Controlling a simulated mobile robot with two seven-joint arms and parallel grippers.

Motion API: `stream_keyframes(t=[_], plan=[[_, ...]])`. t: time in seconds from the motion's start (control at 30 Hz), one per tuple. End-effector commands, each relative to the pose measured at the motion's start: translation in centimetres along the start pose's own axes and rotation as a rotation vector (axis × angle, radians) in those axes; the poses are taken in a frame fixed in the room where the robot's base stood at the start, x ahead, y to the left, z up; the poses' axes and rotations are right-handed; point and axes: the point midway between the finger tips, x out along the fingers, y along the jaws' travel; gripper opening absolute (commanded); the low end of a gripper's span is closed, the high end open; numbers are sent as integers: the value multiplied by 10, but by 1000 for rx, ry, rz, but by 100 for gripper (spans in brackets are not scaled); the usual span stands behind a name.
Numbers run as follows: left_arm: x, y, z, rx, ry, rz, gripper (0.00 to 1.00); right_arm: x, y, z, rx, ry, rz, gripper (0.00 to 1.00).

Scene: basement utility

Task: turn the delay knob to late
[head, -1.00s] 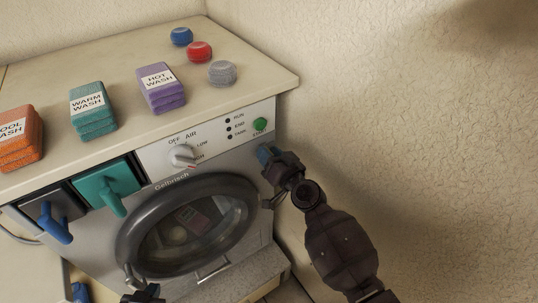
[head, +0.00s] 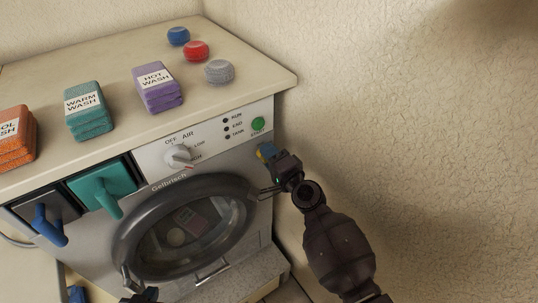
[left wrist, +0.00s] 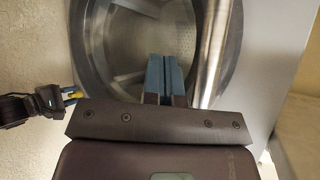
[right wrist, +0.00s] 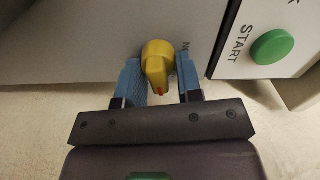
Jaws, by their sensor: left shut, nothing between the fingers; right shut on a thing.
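A yellow knob (right wrist: 156,64) with a red mark on its lower end sits on the machine's right side, next to partly hidden lettering. It also shows as a small yellow patch in the head view (head: 268,151). My right gripper (right wrist: 160,78) is shut on this knob, one blue finger on each side; its arm shows at the right in the head view (head: 275,155). My left gripper (left wrist: 164,75) is shut and empty in front of the round door; it is partly in view at the head view's bottom edge.
The washer's front has a white dial (head: 179,155), a green start button (head: 258,124), a round door (head: 185,232) and a teal drawer (head: 103,187). Labelled stacks (head: 158,88) and round caps (head: 219,71) stand on top. A wall is close on the right.

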Motion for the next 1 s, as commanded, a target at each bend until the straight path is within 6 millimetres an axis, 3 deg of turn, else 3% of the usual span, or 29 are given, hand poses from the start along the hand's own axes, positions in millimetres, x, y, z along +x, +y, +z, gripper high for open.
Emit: stream_keyframes(t=[0.5, 1.0], plan=[[-2, -1, 2, 0, -6, -1, 0, 0, 4, 1, 462, 0, 1, 10], [-4, -1, 1, -1, -6, -2, 0, 0, 6, 2, 674, 0, 2, 10]])
